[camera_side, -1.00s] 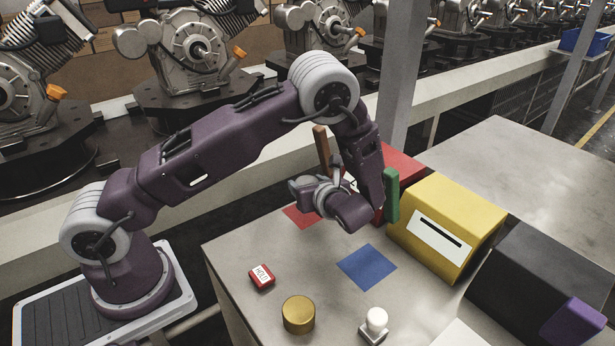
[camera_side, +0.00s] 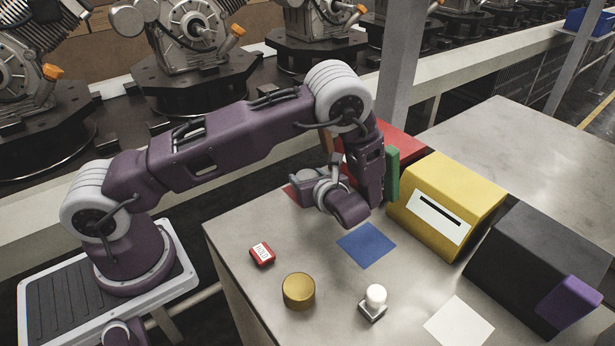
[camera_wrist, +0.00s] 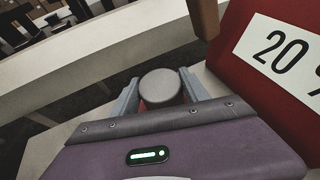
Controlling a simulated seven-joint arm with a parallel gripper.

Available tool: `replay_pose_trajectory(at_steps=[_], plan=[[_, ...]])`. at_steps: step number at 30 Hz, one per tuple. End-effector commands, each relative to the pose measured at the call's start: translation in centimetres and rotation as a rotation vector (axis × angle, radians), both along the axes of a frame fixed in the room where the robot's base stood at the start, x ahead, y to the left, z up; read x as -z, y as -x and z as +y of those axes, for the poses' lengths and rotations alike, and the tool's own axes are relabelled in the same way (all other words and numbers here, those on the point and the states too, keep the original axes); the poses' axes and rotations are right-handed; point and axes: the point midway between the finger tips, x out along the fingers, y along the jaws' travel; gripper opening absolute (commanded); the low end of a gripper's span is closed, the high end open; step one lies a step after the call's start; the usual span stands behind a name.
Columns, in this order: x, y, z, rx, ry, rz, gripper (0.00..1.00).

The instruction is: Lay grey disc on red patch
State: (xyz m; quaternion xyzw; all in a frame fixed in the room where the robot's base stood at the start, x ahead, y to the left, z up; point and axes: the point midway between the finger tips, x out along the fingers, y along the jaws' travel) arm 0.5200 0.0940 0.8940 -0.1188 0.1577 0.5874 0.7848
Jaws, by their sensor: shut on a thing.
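The grey disc (camera_wrist: 161,88) sits between the two fingers of my gripper (camera_wrist: 160,92) in the wrist view, and the fingers are shut on it. A sliver of the red patch (camera_wrist: 147,106) shows just under the disc; whether the disc touches it I cannot tell. In the side view my gripper (camera_side: 318,187) is low over the far left part of the table. A corner of the red patch (camera_side: 290,190) shows to its left; the rest is hidden behind my gripper. The disc is not distinguishable in the side view.
A red box (camera_side: 400,141), green block (camera_side: 392,175) and brown upright piece (camera_wrist: 205,15) stand close by. Yellow (camera_side: 455,195) and black (camera_side: 525,265) boxes stand right. A blue patch (camera_side: 366,245), red HOLD block (camera_side: 262,254), brass cylinder (camera_side: 298,291) and white-knobbed stamp (camera_side: 375,300) are nearer.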

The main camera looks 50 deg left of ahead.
Motion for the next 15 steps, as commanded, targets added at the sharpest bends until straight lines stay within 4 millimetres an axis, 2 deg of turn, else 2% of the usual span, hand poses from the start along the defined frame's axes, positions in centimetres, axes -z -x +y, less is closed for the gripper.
replay_pose_trajectory(at_steps=[15], plan=[[0.75, 0.0, 0.02, 0.0, -0.002, 0.0, 0.0]])
